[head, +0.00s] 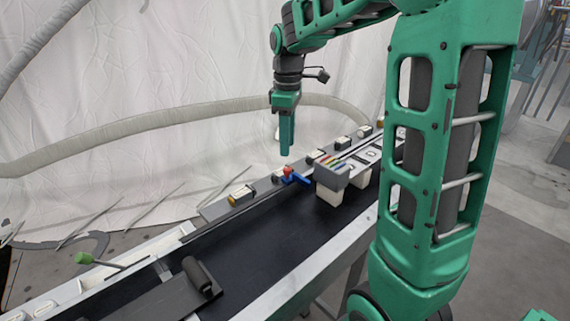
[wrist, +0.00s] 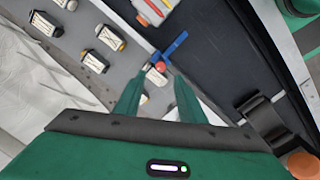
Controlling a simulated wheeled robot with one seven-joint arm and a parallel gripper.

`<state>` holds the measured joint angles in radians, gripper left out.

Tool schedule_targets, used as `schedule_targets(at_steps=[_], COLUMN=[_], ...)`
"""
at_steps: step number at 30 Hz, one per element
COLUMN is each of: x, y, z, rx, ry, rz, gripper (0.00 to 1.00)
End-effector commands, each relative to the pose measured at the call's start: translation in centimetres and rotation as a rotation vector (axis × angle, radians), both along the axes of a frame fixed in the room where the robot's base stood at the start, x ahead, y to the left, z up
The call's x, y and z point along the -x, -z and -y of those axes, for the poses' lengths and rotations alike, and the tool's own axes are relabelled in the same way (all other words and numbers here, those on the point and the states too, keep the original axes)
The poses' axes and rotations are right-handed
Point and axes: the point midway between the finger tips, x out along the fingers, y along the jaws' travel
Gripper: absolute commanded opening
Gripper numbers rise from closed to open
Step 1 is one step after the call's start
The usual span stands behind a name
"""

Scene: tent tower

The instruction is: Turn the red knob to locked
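The red knob (head: 288,170) is small and sits at the far edge of the black conveyor, beside a blue bar (head: 298,179). In the wrist view the red knob (wrist: 161,66) lies just beyond the fingertips, with the blue bar (wrist: 174,47) slanting past it. My gripper (head: 284,153) points down above the knob, apart from it. In the wrist view my gripper (wrist: 161,78) has its two green fingers spread with a gap between them and nothing held. The knob's setting and any locked mark are too small to read.
A grey block with coloured stripes (head: 333,176) stands over the belt right of the knob. Several labelled switches, one of them amber (head: 240,195), line the far rail. A green-tipped lever (head: 84,258) and a dark roller (head: 202,276) are at the near left. The black belt (head: 250,235) between is clear.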

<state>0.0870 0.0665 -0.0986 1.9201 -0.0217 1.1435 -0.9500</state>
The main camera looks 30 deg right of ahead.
Motion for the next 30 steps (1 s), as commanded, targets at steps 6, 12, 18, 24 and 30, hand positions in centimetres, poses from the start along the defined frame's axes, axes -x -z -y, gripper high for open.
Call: schedule_targets(at_steps=[6,12,18,24,30], x=[0.1,0.1,0.1,0.1,0.1], y=[4.0,6.5,7.4,7.4,7.4], z=[0.0,0.0,0.0,0.0,0.0], rx=[-0.001,0.000,0.000,0.000,0.000], ry=[0.002,0.003,0.003,0.004,0.004], rz=[-0.004,-0.001,0.000,0.000,0.001], gripper=[0.36,0.36,0.36,0.36,0.01])
